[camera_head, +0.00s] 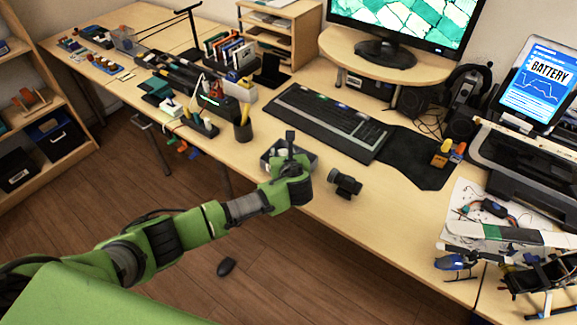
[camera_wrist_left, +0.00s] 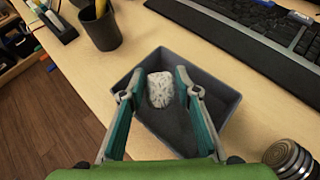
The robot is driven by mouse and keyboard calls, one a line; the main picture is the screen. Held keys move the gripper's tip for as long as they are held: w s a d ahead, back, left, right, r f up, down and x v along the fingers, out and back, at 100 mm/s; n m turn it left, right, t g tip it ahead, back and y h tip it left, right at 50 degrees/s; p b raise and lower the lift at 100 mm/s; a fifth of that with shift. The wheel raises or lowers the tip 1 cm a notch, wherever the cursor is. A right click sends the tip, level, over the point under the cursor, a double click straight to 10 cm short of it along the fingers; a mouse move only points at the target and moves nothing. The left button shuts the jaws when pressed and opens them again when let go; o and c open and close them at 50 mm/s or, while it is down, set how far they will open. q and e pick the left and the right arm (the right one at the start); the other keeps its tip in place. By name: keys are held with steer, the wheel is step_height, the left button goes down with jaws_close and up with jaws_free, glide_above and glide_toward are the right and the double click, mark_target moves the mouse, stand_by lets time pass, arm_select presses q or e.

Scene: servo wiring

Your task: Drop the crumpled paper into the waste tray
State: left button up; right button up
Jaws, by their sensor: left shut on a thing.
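The crumpled paper (camera_wrist_left: 160,89) is a small whitish wad between the two fingers of my left gripper (camera_wrist_left: 155,82) in the left wrist view. My left gripper is shut on it. The waste tray (camera_wrist_left: 223,102) is a dark grey open box on the desk, directly behind the paper and fingers in that view. In the head view my left gripper (camera_head: 290,140) hangs over the tray (camera_head: 309,156) near the desk's front edge, and hides part of it. I cannot make out the paper there. My right gripper is not in view.
A dark pen cup (camera_head: 243,131) stands left of the tray, and a black camera-like device (camera_head: 345,184) stands right of it. A keyboard (camera_head: 330,123) lies behind. A computer mouse (camera_head: 226,266) lies on the floor.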

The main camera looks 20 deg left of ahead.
arm_select(q)
steer(key=o, duration=0.8)
steer(key=v, duration=1.2)
